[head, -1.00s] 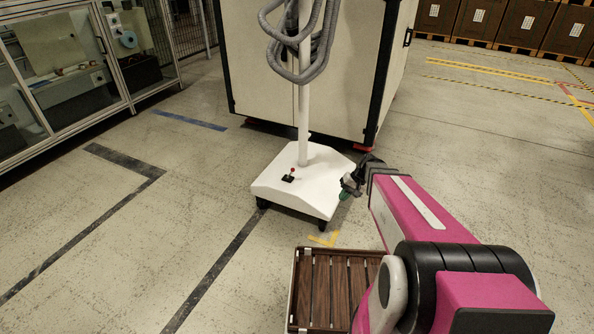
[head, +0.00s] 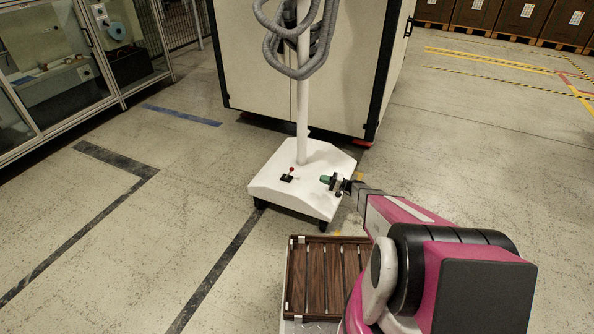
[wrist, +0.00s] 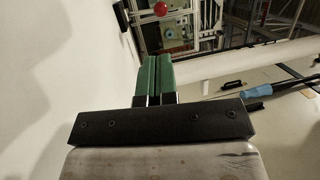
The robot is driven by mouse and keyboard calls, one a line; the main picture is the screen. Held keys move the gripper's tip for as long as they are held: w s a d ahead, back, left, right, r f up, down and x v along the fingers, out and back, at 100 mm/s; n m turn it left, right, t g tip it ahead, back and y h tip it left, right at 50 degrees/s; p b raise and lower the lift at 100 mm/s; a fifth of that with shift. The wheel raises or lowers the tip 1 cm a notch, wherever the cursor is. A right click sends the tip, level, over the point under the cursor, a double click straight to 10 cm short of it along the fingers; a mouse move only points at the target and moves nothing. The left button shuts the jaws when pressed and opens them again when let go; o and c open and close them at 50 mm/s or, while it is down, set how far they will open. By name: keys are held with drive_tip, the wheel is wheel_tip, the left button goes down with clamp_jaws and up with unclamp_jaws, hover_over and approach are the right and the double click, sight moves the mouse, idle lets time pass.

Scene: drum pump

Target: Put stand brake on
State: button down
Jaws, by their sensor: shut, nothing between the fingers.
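The stand has a white base (head: 318,195) with a white pole (head: 302,110) rising from it. The brake lever, with a red ball knob (head: 291,170), stands on a small black plate (head: 287,179) on top of the base. My gripper (head: 325,180) is over the right part of the base, to the right of the lever and apart from it. In the wrist view its green fingers (wrist: 153,75) are together and empty. The red knob (wrist: 160,8) shows beyond the fingertips at the top of the wrist view.
A grey hose (head: 290,45) hangs coiled on the pole. A large white cabinet (head: 355,75) stands behind the stand. A brown slatted platform (head: 325,275) lies in front of it. Open floor (head: 190,170) is at the left.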

drive_tip(key=shift+w+f, duration=0.25)
drive_tip(key=shift+w, duration=0.1)
drive_tip(key=x, duration=1.4)
drive_tip(key=shift+w+d+r, duration=0.1)
drive_tip(key=shift+r, duration=0.05)
drive_tip(key=shift+r, duration=0.15)
